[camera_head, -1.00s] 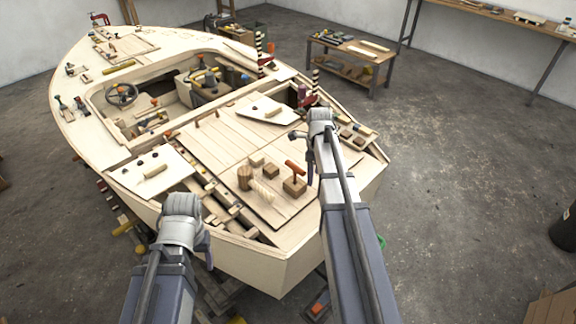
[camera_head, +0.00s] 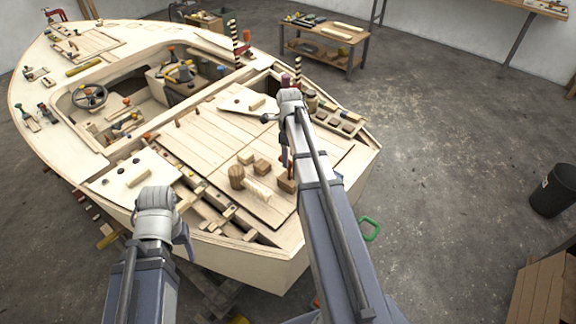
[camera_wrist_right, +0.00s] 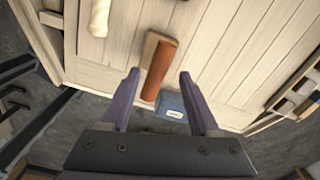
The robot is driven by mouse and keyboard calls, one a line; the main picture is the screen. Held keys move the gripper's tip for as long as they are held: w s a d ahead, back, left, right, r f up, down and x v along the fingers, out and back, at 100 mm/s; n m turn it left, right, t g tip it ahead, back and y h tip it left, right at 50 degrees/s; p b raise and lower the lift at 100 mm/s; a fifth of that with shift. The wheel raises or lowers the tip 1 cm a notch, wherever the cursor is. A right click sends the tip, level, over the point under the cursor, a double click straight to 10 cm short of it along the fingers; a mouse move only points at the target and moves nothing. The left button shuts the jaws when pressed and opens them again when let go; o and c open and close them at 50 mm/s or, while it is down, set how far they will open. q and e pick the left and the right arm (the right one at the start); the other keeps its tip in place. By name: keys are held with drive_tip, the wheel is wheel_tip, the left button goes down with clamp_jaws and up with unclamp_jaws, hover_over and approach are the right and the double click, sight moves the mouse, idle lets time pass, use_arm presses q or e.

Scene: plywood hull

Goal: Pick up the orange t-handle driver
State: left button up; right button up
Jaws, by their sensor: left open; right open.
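The orange t-handle driver (camera_wrist_right: 160,70) shows in the right wrist view as an orange bar above a wooden block (camera_wrist_right: 150,48). In the head view my right arm hides the driver, and part of the block (camera_head: 286,182) shows beside the arm. My right gripper (camera_wrist_right: 158,76) is open, with one finger on each side of the orange bar and visible gaps between. Whether the bar lies at fingertip depth I cannot tell. My left gripper (camera_head: 186,240) is low at the left, outside the hull edge and away from the driver; its fingers are mostly hidden.
A dark wooden cylinder (camera_head: 236,177), a pale ridged piece (camera_head: 257,189) and small wooden blocks (camera_head: 262,167) stand left of the driver's block on the deck (camera_head: 205,150). A blue piece with a white label (camera_wrist_right: 171,106) shows between my right fingers. A black bin (camera_head: 552,190) stands at far right.

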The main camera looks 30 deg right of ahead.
sight(290, 169)
drive_tip(key=shift+f+b, duration=1.1)
drive_tip(key=shift+f, duration=0.25)
drive_tip(key=f+b, duration=0.5)
drive_tip(key=shift+s+f, duration=0.1)
drive_tip(key=shift+s, duration=0.2)
drive_tip(key=shift+c, duration=0.4)
clamp_jaws()
